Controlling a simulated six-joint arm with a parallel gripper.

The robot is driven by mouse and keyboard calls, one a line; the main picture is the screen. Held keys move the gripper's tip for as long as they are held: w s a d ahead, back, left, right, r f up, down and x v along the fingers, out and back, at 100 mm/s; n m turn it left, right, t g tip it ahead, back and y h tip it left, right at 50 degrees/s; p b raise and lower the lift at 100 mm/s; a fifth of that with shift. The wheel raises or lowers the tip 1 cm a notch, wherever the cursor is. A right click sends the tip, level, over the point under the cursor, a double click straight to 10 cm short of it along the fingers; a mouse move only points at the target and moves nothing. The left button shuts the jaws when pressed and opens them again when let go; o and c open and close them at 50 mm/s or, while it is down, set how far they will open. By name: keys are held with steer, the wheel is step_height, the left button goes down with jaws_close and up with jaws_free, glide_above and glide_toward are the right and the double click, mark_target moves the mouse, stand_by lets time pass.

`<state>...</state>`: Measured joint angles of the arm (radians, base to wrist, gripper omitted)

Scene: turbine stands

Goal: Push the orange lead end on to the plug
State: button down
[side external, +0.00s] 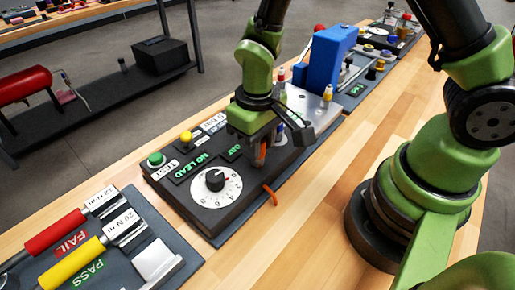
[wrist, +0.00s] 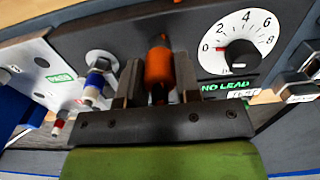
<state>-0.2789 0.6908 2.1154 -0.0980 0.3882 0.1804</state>
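The orange lead end (wrist: 159,66) is between the two fingers of my gripper (wrist: 158,84), which look closed on its sides in the wrist view. In the side view, my gripper (side external: 262,150) is low over the black test box, with a little of the orange lead end showing between its fingers. An orange lead piece (side external: 270,195) shows at the box's front edge. A white post with a blue band (wrist: 95,84) stands left of the gripper in the wrist view, apart from the lead end; it may be the plug. The side view partly hides it behind the gripper.
The black test box has a white dial (side external: 216,183), a lit NO LEAD sign (side external: 194,166), and green (side external: 156,159) and yellow (side external: 186,137) buttons. A blue block (side external: 327,58) stands on a metal plate behind. Red and yellow-handled tools (side external: 72,255) lie front left. Bare wood (side external: 340,190) is at right.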

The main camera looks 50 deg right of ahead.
steer(key=shift+r, duration=0.7)
steer(key=shift+r, duration=0.8)
steer(key=w+d+r+m, duration=0.1)
steer(key=d+r+m, duration=0.3)
steer(key=d+r, duration=0.5)
steer(key=shift+w+a+f+m, duration=0.15)
steer(key=shift+a+f, duration=0.1)
steer(key=shift+f, duration=0.65)
steer(key=shift+a+f+m, duration=0.15)
steer(key=shift+a+f, duration=0.1)
steer(key=shift+f, duration=0.65)
steer(key=shift+f, duration=0.5)
steer(key=shift+f, duration=0.2)
